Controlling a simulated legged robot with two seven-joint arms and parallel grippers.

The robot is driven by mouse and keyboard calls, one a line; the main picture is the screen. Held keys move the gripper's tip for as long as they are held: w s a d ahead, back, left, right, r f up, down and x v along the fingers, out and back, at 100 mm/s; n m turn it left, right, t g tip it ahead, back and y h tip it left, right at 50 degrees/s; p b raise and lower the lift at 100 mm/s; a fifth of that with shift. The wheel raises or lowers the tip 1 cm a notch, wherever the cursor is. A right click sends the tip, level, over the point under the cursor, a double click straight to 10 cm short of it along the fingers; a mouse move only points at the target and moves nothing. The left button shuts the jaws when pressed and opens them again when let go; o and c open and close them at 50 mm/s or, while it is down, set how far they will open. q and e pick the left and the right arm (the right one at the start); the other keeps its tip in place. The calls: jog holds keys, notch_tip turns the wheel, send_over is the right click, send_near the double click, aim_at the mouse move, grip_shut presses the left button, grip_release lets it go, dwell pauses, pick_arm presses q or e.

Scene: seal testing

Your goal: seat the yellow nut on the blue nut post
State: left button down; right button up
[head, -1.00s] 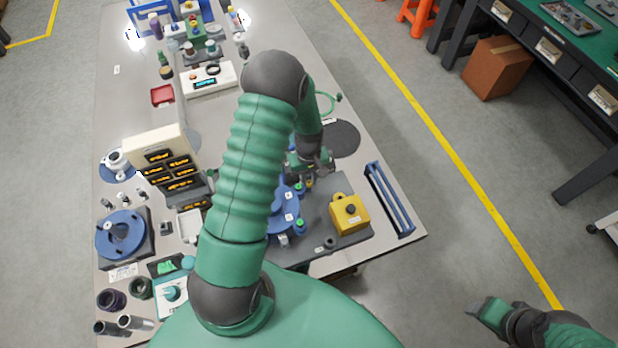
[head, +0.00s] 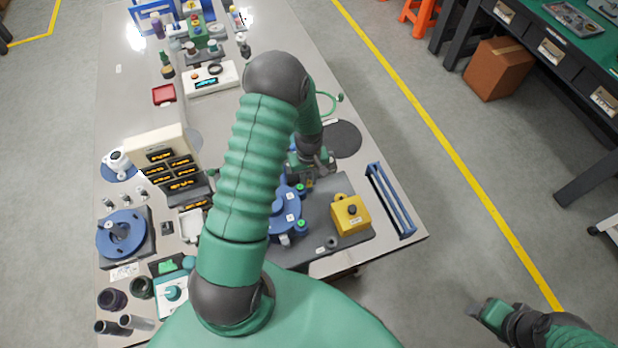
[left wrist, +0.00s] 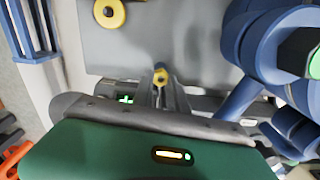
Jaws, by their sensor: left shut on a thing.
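My left gripper (head: 318,172) is over the dark grey plate on the bench, beside the blue fixture (head: 283,222). In the left wrist view my left gripper (left wrist: 160,84) is shut on a small yellow piece, the yellow nut (left wrist: 161,75), at its fingertips. In the head view the nut is hidden by the gripper. The blue fixture has round arms with green-topped parts, and it also shows at the right of the left wrist view (left wrist: 255,40). I cannot tell which part is the blue nut post. My right gripper (head: 490,312) is away from the bench at lower right.
A yellow box (head: 350,214) with a dark knob stands on the grey plate (head: 318,242). A blue rack (head: 391,199) is at the bench's right edge. A dark round mat (head: 343,138) lies behind it. A display block (head: 160,155) stands left of my arm.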

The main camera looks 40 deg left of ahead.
pick_arm(q)
jog(key=shift+f, duration=0.2)
jog(key=c, duration=1.2)
grip_release()
jog(key=shift+c, duration=0.2)
jog(key=shift+r, duration=0.1)
jog(key=shift+r+p, duration=2)
jog(key=shift+r, duration=0.45)
